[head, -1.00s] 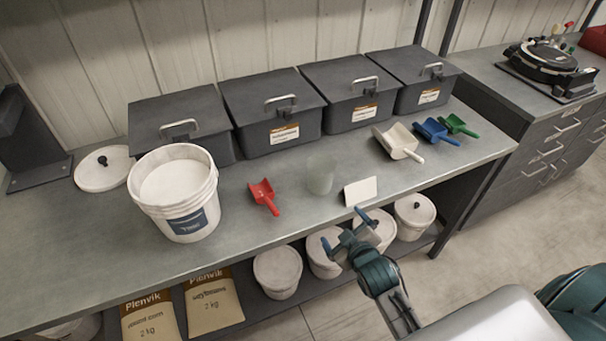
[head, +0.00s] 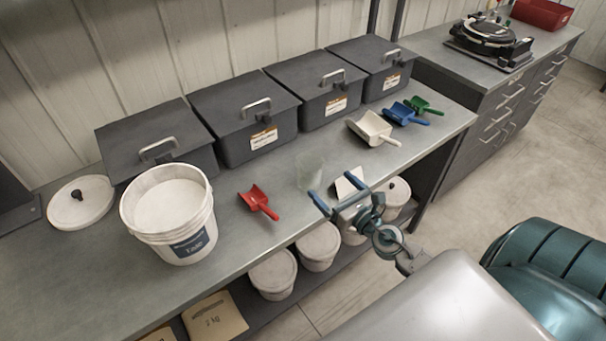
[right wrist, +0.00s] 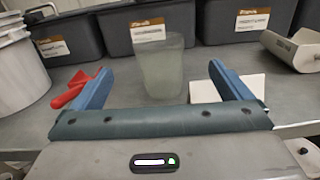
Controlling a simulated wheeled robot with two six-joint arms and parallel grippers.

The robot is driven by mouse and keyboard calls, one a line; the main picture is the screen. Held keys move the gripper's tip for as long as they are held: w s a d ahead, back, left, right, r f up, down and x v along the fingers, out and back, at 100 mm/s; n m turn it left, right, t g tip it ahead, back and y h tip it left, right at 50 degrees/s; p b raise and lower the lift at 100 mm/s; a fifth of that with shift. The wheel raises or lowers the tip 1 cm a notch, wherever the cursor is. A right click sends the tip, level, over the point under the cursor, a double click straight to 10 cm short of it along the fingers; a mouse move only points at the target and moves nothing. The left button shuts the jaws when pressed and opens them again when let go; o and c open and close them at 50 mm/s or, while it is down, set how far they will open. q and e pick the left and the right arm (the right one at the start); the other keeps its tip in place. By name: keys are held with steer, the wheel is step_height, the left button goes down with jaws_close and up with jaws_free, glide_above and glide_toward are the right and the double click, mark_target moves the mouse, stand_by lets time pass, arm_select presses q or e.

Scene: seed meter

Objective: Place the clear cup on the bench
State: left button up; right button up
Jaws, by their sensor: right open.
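The clear cup (head: 310,172) stands upright on the grey bench (head: 225,262), between the red scoop and a small white card. It also shows in the right wrist view (right wrist: 161,66), ahead of my fingers and roughly centred between them. My right gripper (head: 335,197) is open and empty at the bench's front edge, short of the cup. Its blue fingers (right wrist: 160,82) point toward the cup with a gap on each side. The cup looks empty, though its clear wall makes that hard to tell. My left gripper is out of view.
A red scoop (head: 258,201) lies left of the cup, and a white card (head: 348,183) lies right. A white bucket (head: 172,215) of powder stands further left. Several dark lidded bins (head: 243,118) line the back. White, blue and green scoops lie at the right.

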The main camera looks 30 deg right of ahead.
mark_target(318, 173)
steer(key=shift+w+a+r+n+p, duration=0.1)
steer(key=shift+w+n+p, duration=0.1)
steer(key=shift+w, duration=0.2)
steer(key=shift+w+a+r+n+p, duration=0.1)
steer(key=shift+w+p, duration=0.1)
steer(key=shift+w, duration=0.2)
steer(key=w+p, duration=0.1)
steer(key=w, duration=0.2)
steer(key=shift+w+f, duration=0.1)
steer(key=shift+w, duration=0.1)
steer(key=shift+w+a, duration=0.15)
steer(key=shift+w, duration=0.75)
steer(key=w, duration=0.4)
steer(key=shift+w+a+f, duration=0.1)
steer(key=shift+f, duration=0.15)
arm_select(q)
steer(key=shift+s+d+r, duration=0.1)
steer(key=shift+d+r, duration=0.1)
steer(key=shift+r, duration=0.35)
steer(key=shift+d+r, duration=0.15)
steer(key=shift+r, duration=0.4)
arm_select(e)
steer(key=shift+r, duration=0.1)
steer(key=shift+c, duration=0.2)
steer(key=c, duration=1.1)
arm_select(q)
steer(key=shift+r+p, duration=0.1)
steer(key=shift+p, duration=0.25)
arm_select(e)
steer(key=shift+r, duration=0.1)
